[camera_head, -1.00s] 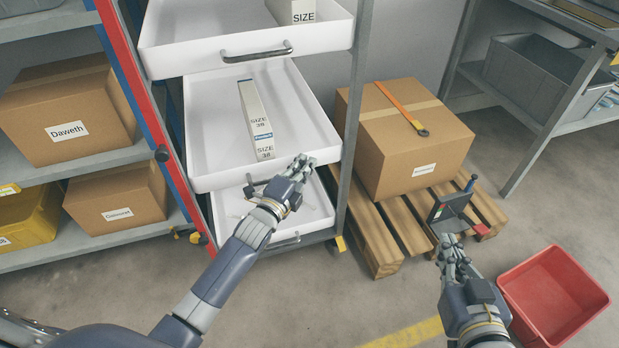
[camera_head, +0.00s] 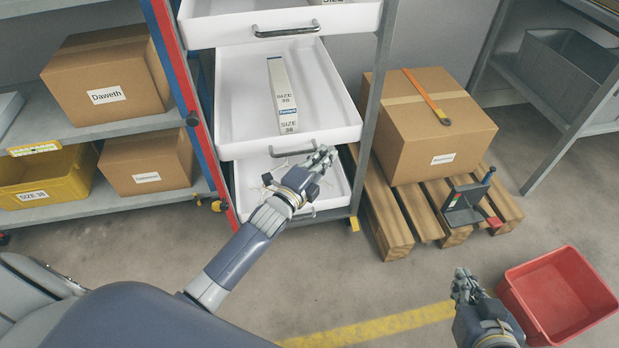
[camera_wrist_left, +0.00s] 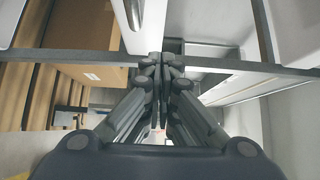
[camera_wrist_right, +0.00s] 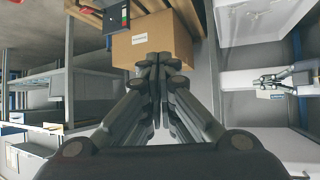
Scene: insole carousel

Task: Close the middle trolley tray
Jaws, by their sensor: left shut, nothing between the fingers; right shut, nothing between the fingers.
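The trolley has three white trays. The middle tray (camera_head: 245,149) is pulled out towards me, with a long white SIZE 38 box (camera_head: 281,95) lying in it. Its dark handle (camera_head: 293,151) is on the front wall. My left gripper (camera_head: 326,156) is shut and empty, in front of the tray's front wall near the handle's right end; I cannot tell whether it touches. The left wrist view shows its closed fingers (camera_wrist_left: 161,62). My right gripper (camera_head: 463,278) is shut and empty, beside the red bin; its closed fingers (camera_wrist_right: 159,62) show in the right wrist view.
The top tray (camera_head: 215,31) and the bottom tray (camera_head: 335,200) are above and below. A shelf with cartons (camera_head: 107,80) and a yellow bin (camera_head: 45,180) is left. A carton (camera_head: 430,130) on a pallet (camera_head: 392,232) is right, with a red bin (camera_head: 558,295) nearer.

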